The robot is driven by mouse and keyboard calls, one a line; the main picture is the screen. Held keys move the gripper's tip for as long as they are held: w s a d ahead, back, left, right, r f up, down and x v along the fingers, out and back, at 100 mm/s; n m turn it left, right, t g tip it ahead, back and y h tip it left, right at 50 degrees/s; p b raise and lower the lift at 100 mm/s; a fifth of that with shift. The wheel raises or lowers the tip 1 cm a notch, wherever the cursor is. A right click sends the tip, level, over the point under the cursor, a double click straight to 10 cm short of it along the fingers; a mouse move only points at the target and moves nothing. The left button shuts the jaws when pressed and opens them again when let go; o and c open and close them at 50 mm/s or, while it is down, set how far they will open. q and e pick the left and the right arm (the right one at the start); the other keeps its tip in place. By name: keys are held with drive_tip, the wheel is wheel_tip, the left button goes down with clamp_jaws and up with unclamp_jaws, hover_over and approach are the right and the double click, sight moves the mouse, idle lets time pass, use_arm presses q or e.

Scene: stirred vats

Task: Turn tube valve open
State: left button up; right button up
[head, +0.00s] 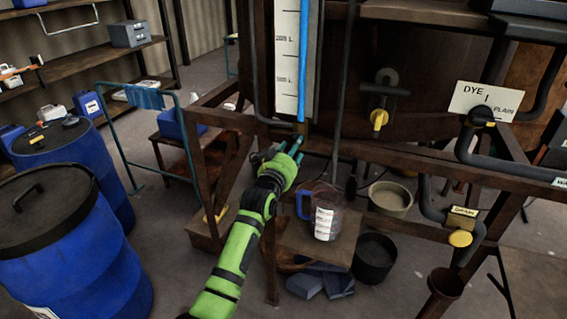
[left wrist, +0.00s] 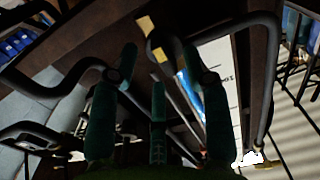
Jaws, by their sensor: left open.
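The sight tube (head: 303,60) with blue liquid stands upright against a white litre scale (head: 286,70). A small yellow-orange piece (head: 299,128), which looks like the tube valve, sits at its lower end. My left gripper (head: 284,150) is just below and slightly left of it, with its teal fingers apart and empty. In the left wrist view the open fingers (left wrist: 160,62) point toward a dark pipe fitting with yellow parts (left wrist: 158,54) ahead of them. I cannot tell whether a finger touches it. The valve's setting is unclear. My right gripper is not in view.
A jug with a blue handle (head: 325,218) stands on a low wooden stand below the gripper. Brown frame bars surround the tube. A yellow tap (head: 378,119), a dye/plain sign (head: 484,103) and a drain valve (head: 460,238) are to the right. Blue drums (head: 75,255) stand left.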

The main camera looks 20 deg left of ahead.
use_arm(q)
drive_tip(key=s, duration=1.1)
drive_tip(key=shift+a, duration=0.25)
drive_tip(key=s+d+f+g+b, duration=0.1)
drive_tip(key=s+f+g, duration=0.1)
drive_tip(key=f, duration=1)
drive_tip(key=s+d+f+g, duration=0.1)
drive_tip(key=f+g, duration=0.2)
drive_tip(key=f, duration=0.9)
drive_tip(key=s+f+m+g, duration=0.1)
drive_tip(key=s+f+g, duration=0.1)
drive_tip(key=s+f, duration=0.45)
drive_tip(key=s+f+g, duration=0.1)
drive_tip(key=s+f, duration=0.2)
drive_tip(key=f, duration=0.7)
drive_tip(key=s+a+f+g+b, duration=0.15)
drive_tip(key=s+f+g, duration=0.35)
drive_tip(key=s+f, duration=1.4)
drive_tip(key=s+f+g, duration=0.2)
drive_tip(key=s, duration=0.8)
drive_tip(key=s+a+f+m+g, duration=0.1)
drive_tip(key=s+f+g, duration=0.1)
drive_tip(key=s, duration=0.9)
drive_tip(key=shift+s+a+y+b, duration=0.15)
drive_tip(key=shift+a+y+b, duration=0.15)
drive_tip(key=shift+b, duration=0.05)
